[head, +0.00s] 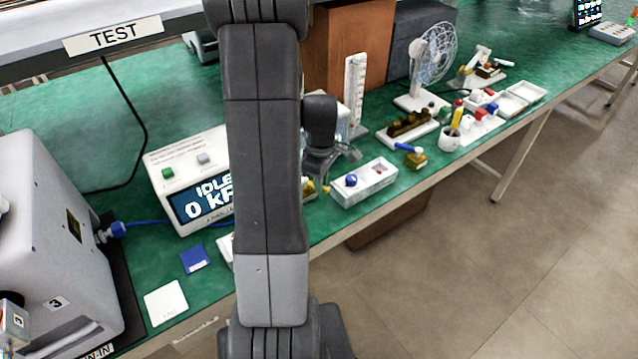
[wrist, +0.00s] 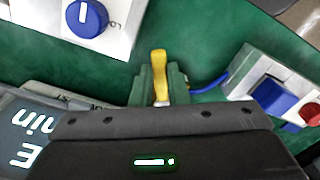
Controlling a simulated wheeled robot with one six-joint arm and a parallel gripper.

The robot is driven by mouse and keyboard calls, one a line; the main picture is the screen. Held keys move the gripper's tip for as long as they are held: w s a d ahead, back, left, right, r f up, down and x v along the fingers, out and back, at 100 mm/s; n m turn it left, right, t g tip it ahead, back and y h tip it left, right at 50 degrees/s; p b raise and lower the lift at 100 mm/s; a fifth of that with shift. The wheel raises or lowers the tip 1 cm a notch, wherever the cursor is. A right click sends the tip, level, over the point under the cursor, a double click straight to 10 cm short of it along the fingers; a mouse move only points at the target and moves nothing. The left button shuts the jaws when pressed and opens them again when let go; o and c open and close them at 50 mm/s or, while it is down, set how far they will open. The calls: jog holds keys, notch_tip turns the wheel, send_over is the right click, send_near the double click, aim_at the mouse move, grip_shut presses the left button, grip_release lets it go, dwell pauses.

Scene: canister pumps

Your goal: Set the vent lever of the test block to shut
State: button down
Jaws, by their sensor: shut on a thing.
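The vent lever (wrist: 160,64) is a yellow handle in the middle of the wrist view. My gripper (wrist: 162,88) is shut on it, with one green-tipped finger on each side and the lever's rounded end sticking out beyond them. In the head view my gripper (head: 325,183) points down near the bench's front edge, behind my arm. The body of the test block is mostly hidden by my gripper and arm, so I cannot tell the lever's setting. A blue tube beside the fingers shows in the wrist view (wrist: 209,85).
A white box with a blue knob (head: 372,187) stands right of my gripper. The display unit (head: 165,195) reads IDLE and 0 kP, partly covered by my arm. A grey machine (head: 45,220) stands at left. A pen cup (head: 448,140) and a fan (head: 430,60) are farther right.

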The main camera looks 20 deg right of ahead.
jog(key=shift+w+d+n, duration=0.15)
jog(key=shift+n, duration=0.15)
jog(key=c, duration=1.4)
grip_release()
jog(key=shift+r, duration=0.1)
notch_tip(320, 180, up, 14)
jog(key=shift+f, duration=0.2)
notch_tip(320, 180, down, 14)
jog(key=shift+r, duration=0.1)
